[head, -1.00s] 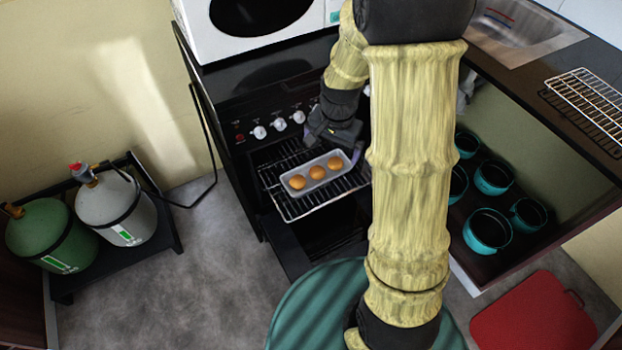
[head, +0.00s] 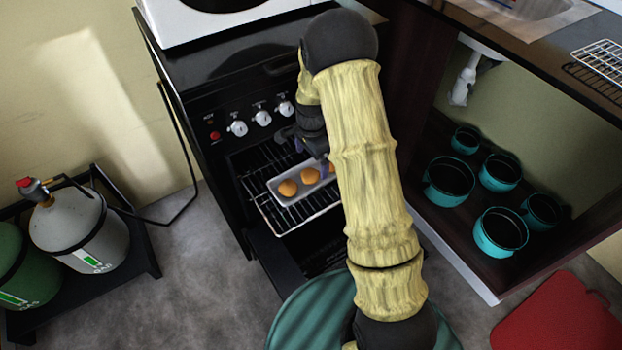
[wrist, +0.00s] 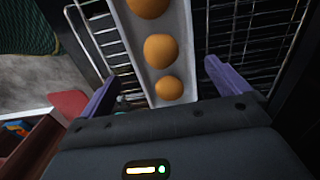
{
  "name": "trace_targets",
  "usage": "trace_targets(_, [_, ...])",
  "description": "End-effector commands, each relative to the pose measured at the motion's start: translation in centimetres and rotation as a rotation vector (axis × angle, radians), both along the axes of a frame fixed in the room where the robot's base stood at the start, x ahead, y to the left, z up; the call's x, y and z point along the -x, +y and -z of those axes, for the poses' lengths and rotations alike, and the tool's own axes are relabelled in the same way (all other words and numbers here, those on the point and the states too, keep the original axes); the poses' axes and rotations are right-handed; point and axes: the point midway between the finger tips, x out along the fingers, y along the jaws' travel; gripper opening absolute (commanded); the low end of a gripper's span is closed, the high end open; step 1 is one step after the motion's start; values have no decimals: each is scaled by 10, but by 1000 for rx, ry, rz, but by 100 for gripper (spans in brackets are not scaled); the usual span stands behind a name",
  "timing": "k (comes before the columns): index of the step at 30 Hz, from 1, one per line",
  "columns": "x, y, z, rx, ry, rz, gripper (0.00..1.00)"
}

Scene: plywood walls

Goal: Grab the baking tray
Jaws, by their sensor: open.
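The baking tray (head: 290,200) is a narrow grey tray with rounded brown buns in a row. It rests on a wire oven rack (head: 276,222) that is pulled out of the oven. My arm hides its right end in the head view. In the wrist view the tray (wrist: 183,52) runs up the picture, with its near end between my two purple fingers. My gripper (wrist: 158,85) is open, with a finger on each side of the tray and gaps between. In the head view my gripper (head: 318,158) is at the tray's back right, partly hidden.
The black oven (head: 225,110) has knobs above the opening. A cabinet at the right holds several teal pots (head: 500,232). Gas cylinders (head: 80,230) stand at the left. A red board (head: 560,318) lies at the lower right. The grey floor (head: 205,290) left of the oven is clear.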

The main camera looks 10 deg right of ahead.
Motion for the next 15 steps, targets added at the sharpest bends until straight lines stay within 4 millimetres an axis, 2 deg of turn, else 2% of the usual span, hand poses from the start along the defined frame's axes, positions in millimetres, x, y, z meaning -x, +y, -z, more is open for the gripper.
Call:
trace_targets(8, [0,-2,22,0,1,2,100])
trace_targets(15, [0,-4,23,0,0,5,100])
